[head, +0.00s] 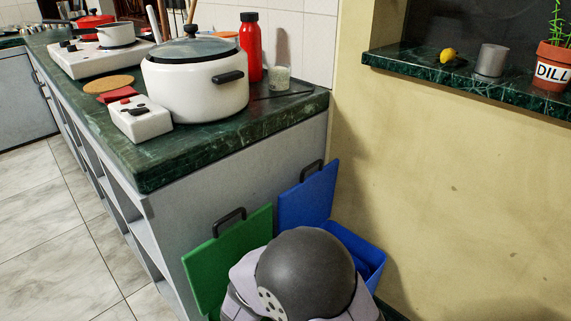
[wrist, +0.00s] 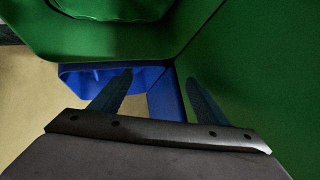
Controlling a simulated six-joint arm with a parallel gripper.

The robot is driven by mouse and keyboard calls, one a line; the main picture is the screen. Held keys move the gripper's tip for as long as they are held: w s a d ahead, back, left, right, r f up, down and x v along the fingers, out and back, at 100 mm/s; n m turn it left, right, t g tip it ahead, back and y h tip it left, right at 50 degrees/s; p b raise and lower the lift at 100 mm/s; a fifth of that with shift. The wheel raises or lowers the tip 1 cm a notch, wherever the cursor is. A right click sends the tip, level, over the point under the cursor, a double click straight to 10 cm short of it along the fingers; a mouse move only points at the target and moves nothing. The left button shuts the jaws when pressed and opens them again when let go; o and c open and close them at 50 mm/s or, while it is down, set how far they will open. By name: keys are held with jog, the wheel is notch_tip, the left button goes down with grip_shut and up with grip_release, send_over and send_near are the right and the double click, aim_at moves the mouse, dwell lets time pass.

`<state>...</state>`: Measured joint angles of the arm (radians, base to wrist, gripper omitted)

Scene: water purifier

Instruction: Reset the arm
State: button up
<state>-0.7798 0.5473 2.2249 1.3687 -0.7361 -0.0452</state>
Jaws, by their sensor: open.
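My gripper (wrist: 158,78) shows in the wrist view with its two dark fingers apart and nothing between them. A green surface (wrist: 220,30) fills the top and right of that view, close to the fingers. A blue bin (wrist: 85,78) lies beyond the fingers. In the head view my arm's dark round joint is low in the middle, in front of the bins, and hides the gripper. The green bin lid (head: 228,258) and the blue bin lid (head: 307,196) stand raised beside it. The blue bin (head: 360,251) is partly hidden behind the arm.
A green marble counter (head: 240,130) bears a white pot (head: 195,90), a red bottle (head: 250,48) and a white device (head: 140,119). A marble ledge (head: 420,75) with a potted plant (head: 553,68) is at the right. Tiled floor (head: 60,240) at the left is clear.

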jog(key=s+d+r+n+g+y+p, duration=0.4)
jog(key=d+r+y, duration=0.1)
jog(key=r, duration=0.2)
jog(key=s+d+r+n+g+h+p, duration=0.1)
jog(key=s+d+r+n+g+p, duration=0.15)
jog(key=s+d, duration=0.5)
jog(key=s+d+r+n+g+h+p, duration=0.1)
jog(key=s+d+r+g, duration=0.15)
jog(key=s+d, duration=0.45)
notch_tip(320, 180, up, 37)
jog(key=s+a+p, duration=0.1)
jog(key=p, duration=3.6)
jog(key=shift+s+a+r+g, duration=0.15)
jog(key=shift+g, duration=0.15)
